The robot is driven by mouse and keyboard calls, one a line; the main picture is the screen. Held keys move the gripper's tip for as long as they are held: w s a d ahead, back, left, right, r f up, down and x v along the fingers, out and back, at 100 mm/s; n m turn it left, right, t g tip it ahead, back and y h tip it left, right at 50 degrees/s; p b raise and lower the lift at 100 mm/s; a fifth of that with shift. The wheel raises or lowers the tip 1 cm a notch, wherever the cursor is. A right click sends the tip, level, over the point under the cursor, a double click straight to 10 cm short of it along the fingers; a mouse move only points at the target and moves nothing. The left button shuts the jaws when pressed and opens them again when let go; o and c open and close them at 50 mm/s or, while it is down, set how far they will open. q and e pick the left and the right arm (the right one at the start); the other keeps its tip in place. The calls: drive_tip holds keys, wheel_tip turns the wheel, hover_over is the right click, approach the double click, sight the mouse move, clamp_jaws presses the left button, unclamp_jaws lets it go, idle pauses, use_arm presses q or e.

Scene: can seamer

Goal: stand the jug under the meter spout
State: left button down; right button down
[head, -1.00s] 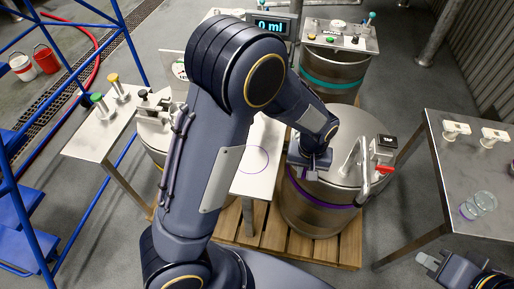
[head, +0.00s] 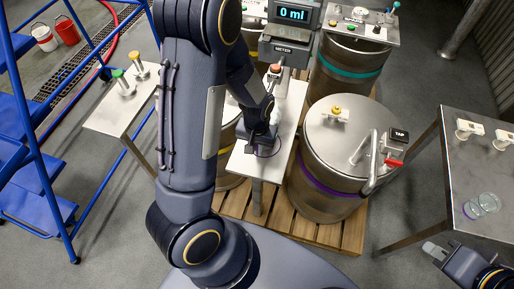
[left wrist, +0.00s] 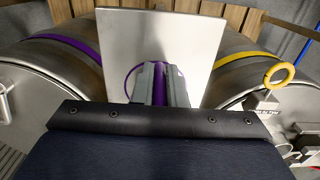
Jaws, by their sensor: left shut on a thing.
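My left gripper (head: 262,142) is low over the pale plate (head: 245,163) below the meter (head: 291,20). In the left wrist view its fingers (left wrist: 160,85) are shut on a purple upright strip, which seems to be the jug's handle (left wrist: 159,80). The rest of the jug is mostly hidden behind the fingers and arm. A purple ring marked on the plate (left wrist: 128,82) shows beside the fingers. The meter reads 0 ml; its spout is not clearly visible. My right gripper (head: 432,249) is at the lower right, off the side table; its jaws are unclear.
A steel drum with a purple band (head: 325,190) stands right of the plate, with a tap (head: 397,136) on its lid. Another drum with a teal band (head: 345,70) is behind. Clear glassware (head: 482,205) lies on the right table (head: 465,115). A blue rack (head: 40,150) stands at left.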

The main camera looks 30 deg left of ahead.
use_arm(q)
drive_tip(key=shift+f, duration=0.95)
drive_tip(key=shift+f, duration=0.2)
drive_tip(key=c, duration=1.5)
unclamp_jaws()
drive_tip(key=shift+r, duration=0.15)
